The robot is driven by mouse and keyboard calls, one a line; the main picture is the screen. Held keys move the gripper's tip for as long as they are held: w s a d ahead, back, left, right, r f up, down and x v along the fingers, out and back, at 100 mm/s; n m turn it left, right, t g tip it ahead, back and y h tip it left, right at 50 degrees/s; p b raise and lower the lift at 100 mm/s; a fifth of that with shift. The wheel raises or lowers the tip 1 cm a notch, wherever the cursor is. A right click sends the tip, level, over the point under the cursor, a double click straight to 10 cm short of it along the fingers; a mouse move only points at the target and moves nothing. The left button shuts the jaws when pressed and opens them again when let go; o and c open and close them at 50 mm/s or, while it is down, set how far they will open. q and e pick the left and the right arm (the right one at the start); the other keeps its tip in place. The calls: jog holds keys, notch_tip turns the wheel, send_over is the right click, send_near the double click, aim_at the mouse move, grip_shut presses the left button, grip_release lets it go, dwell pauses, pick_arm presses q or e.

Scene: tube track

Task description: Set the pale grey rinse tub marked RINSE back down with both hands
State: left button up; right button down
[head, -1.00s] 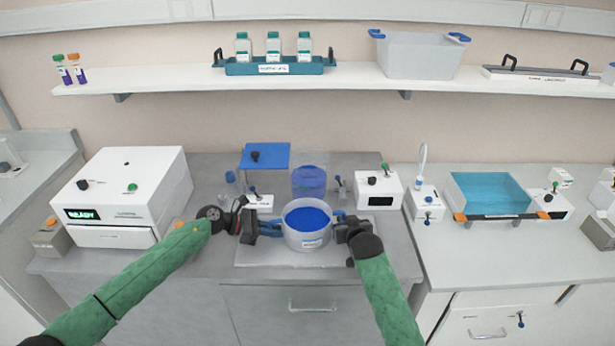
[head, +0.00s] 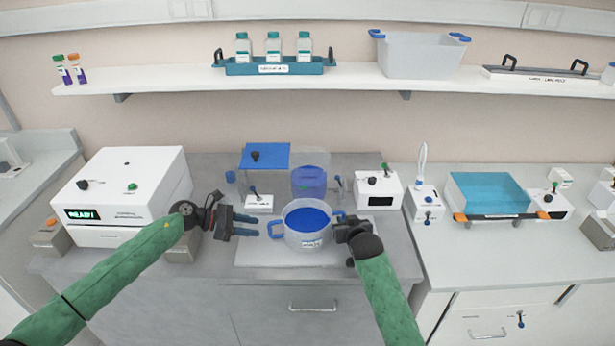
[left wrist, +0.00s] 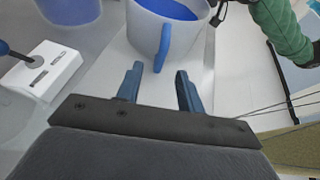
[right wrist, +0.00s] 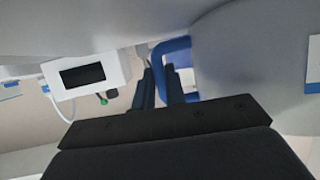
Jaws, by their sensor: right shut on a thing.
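The pale grey rinse tub (head: 307,240), round with blue liquid inside and a label on its front, sits upright over the pale mat (head: 262,254) in the head view. Its left blue handle (head: 276,229) is free; it also shows in the left wrist view (left wrist: 164,45). My left gripper (head: 257,226) is open and empty, its fingertips just left of that handle and apart from it. My right gripper (head: 340,222) is shut on the tub's right blue handle, which shows in the right wrist view (right wrist: 170,58). The tub's underside contact is hard to see.
A white box device (head: 120,190) stands at left. A clear container with blue liquid (head: 309,181) and a small white device (head: 378,188) stand behind the tub. A blue-topped stand (head: 265,156) is behind left. A turquoise tray (head: 490,192) is at right.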

pick_arm(q)
jog(key=shift+v, duration=2.2)
pick_arm(e)
jog(key=shift+r, duration=0.15)
jog(key=c, duration=1.4)
grip_release()
jog(key=shift+o, duration=0.2)
